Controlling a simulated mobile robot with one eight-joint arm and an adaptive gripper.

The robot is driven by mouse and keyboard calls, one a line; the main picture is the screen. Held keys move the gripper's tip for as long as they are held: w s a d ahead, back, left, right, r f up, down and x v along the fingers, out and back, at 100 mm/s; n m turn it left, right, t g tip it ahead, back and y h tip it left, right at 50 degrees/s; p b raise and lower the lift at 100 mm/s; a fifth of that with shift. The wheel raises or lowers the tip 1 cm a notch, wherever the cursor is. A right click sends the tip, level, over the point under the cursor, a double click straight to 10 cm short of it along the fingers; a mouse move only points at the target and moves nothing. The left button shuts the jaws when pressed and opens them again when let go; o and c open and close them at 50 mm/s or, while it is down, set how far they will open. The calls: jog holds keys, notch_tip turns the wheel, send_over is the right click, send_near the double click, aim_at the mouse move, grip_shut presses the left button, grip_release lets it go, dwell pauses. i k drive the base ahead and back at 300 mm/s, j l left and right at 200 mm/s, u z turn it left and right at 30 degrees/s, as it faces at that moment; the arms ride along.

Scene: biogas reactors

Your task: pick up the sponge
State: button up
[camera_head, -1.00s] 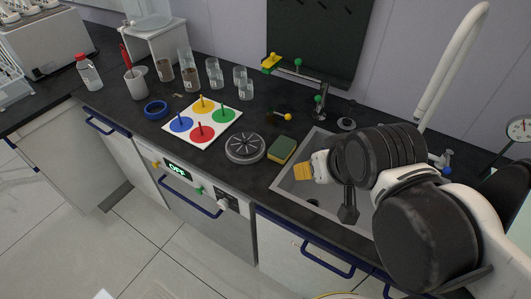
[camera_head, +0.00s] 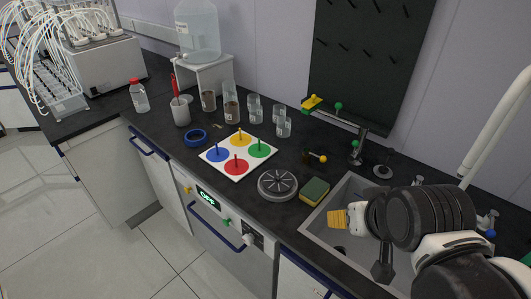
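The sponge (camera_head: 314,191), green on top with a yellow side, lies on the dark counter at the left edge of the sink. My gripper (camera_head: 337,219) shows as a yellow-tipped end on a white wrist, over the sink's left part, to the lower right of the sponge. A gap shows between the tip and the sponge, and nothing is seen held. The fingers are too small and side-on to tell whether they are open or shut.
A round grey slotted disc (camera_head: 278,184) sits just left of the sponge. A white board with coloured discs and pegs (camera_head: 215,166) lies further left. The sink (camera_head: 321,222) is below my arm. A small tap (camera_head: 357,148) and a yellow-tipped part (camera_head: 322,159) stand behind.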

aim_at(316, 189)
jog(key=i+j+z, duration=0.15)
jog(key=j+z, duration=0.2)
jog(key=i+j+z, duration=0.15)
jog(key=j+z, duration=0.6)
jog(key=i+l, duration=0.05)
